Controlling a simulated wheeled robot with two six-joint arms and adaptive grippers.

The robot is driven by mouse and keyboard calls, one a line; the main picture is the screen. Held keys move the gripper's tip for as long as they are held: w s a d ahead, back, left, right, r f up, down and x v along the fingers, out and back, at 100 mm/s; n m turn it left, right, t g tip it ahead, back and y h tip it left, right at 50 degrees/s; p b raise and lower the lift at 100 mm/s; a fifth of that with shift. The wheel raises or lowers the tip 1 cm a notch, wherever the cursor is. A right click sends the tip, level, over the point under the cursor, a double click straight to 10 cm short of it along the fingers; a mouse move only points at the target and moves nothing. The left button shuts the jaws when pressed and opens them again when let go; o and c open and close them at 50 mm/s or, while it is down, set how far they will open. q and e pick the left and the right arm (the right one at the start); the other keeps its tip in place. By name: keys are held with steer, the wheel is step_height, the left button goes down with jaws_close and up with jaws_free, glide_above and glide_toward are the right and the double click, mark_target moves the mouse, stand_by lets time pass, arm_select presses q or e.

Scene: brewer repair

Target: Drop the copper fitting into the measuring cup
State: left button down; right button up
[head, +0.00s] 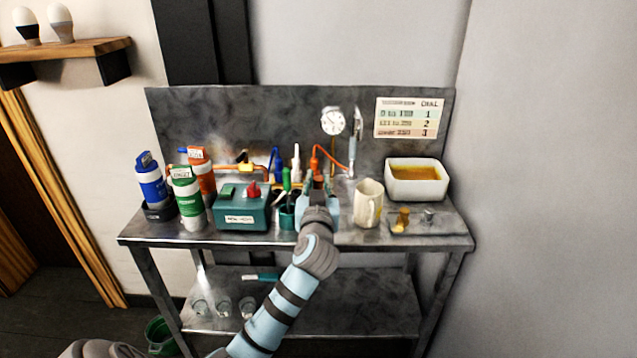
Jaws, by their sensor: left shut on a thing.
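My left gripper (318,190) is over the middle of the metal bench and points away from the camera. It is shut on a small reddish piece that looks like the copper fitting (318,179), mostly hidden by the gripper and wrist. The measuring cup (367,204), a cream jug with a handle, stands upright on the bench just right of the gripper, apart from it. The inside of the cup is hard to make out.
A teal box (241,212), a green bottle (187,199) and a tool cup (288,217) stand to the left. A brass piece (402,219) lies on a grey mat at right, before a white basin (416,185). A gauge (332,121) and orange tubing are behind.

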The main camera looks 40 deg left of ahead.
arm_select(q)
steer(key=c, duration=1.3)
jaws_free()
steer(key=shift+r, duration=0.1)
steer(key=shift+c, duration=0.2)
steer(key=shift+s, duration=0.1)
steer(key=v, duration=1.2)
